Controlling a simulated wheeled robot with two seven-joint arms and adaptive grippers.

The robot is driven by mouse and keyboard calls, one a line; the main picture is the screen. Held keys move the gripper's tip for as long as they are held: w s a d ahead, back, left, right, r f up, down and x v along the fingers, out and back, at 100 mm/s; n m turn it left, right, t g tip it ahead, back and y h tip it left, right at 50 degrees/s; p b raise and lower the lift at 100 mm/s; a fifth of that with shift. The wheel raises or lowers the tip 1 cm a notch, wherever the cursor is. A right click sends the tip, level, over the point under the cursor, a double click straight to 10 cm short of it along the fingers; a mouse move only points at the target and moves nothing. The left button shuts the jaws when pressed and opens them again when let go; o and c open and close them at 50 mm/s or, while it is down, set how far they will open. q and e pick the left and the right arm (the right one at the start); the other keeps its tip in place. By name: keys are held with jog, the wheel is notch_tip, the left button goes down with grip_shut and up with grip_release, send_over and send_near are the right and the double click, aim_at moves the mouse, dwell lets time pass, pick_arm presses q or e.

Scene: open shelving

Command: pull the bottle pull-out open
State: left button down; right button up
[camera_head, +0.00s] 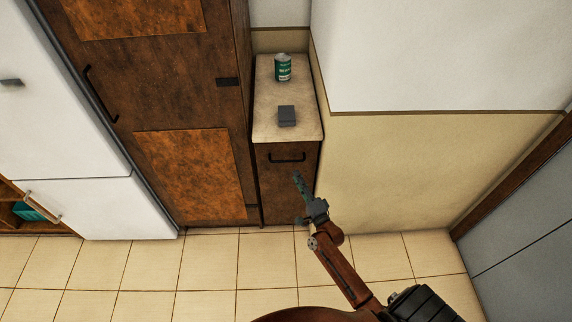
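The bottle pull-out (270,188) is a narrow dark brown cabinet front under a pale countertop, between a tall brown cabinet and the wall. It looks shut, its front about flush. Its black bar handle (287,160) runs across near the top. My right gripper (298,200) is in front of the pull-out's right side, below the handle in the picture. Its fingers look spread, with nothing between them, and it appears apart from the handle. It hides part of the front's lower right. My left gripper is not in view.
The tall brown cabinet (155,110) and a white fridge (75,205) are on the left. A beige wall (400,165) is close on the right. The tiled floor (210,265) in front is clear.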

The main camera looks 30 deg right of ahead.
aim_at(290, 161)
jog(key=shift+m, duration=0.3)
jog(key=w+r, duration=0.1)
jog(key=w, duration=0.1)
jog(key=w+d, duration=0.1)
jog(key=w, duration=0.2)
jog(key=w+r+b, duration=0.1)
jog(key=w, duration=0.1)
jog(key=shift+w+d+r, duration=0.15)
jog(key=shift+w+r, duration=0.2)
jog(key=shift+w, duration=0.05)
jog(key=shift+c, duration=0.4)
grip_shut()
